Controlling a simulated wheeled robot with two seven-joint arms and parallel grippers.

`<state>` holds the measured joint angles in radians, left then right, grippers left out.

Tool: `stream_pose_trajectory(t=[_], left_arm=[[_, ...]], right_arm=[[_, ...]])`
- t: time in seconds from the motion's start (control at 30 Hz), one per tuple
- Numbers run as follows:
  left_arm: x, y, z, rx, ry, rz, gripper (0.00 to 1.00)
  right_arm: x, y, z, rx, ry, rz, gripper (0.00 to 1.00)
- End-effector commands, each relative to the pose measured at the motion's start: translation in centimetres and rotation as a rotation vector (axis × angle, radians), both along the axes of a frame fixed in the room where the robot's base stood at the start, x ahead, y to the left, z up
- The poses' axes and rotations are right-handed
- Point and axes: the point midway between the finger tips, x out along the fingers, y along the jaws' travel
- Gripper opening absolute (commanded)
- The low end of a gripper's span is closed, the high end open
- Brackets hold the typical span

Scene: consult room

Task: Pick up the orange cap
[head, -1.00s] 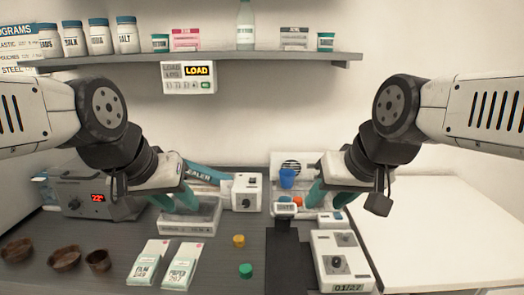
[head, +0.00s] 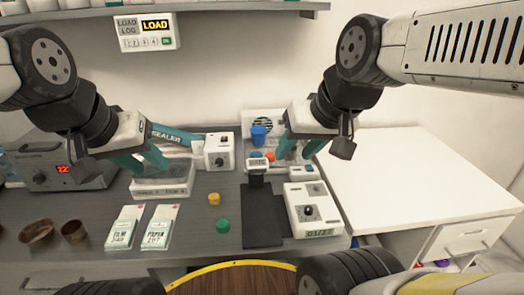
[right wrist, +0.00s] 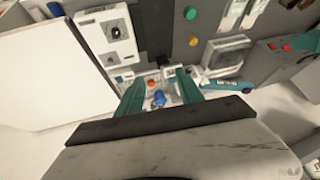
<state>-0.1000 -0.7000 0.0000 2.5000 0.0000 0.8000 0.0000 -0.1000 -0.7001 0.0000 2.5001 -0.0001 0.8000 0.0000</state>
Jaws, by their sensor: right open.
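A small yellow-orange cap (head: 214,199) lies on the dark grey counter; the right wrist view also shows it (right wrist: 193,41). A redder orange round piece (head: 270,156) sits by the blue cup (head: 259,135) at the back; it also shows in the right wrist view (right wrist: 152,82). I cannot tell which of the two is the orange cap. My right gripper (head: 296,158) has its teal fingers apart and empty, over the area beside the blue cup. My left gripper (head: 146,168) has its fingers apart above the clear-lidded box (head: 162,189), left of both orange pieces.
A green cap (head: 222,226) lies in front of the yellow-orange one. A black mat (head: 264,222), a white device (head: 303,212) and two pouches (head: 124,228) lie around. A white sealer box (head: 219,152) stands behind. The white table (head: 415,180) at right is bare.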

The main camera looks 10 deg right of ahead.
Motion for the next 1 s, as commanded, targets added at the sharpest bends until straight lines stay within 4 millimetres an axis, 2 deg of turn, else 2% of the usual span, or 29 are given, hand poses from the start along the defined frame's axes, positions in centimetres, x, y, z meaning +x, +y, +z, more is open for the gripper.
stream_pose_trajectory(t=[0.23, 0.37, 0.67, 0.87, 1.0], left_arm=[[0.0, 0.0, 0.0, 0.0, 0.0, 0.0, 0.36], [0.0, 0.0, 0.0, 0.0, 0.0, 0.0, 0.36], [0.0, 0.0, 0.0, 0.0, 0.0, 0.0, 0.36], [0.0, 0.0, 0.0, 0.0, 0.0, 0.0, 0.36], [0.0, 0.0, 0.0, 0.0, 0.0, 0.0, 0.36]], right_arm=[[0.5, -0.1, 0.2, -0.006, 0.008, -0.001, 0.41], [2.4, -0.3, 0.7, -0.032, 0.046, 0.002, 0.41], [11.0, -0.7, 1.1, -0.123, 0.191, 0.016, 0.41], [17.1, -0.8, -0.7, -0.167, 0.289, 0.028, 0.41], [21.3, -0.9, -2.9, -0.188, 0.357, 0.037, 0.41]])
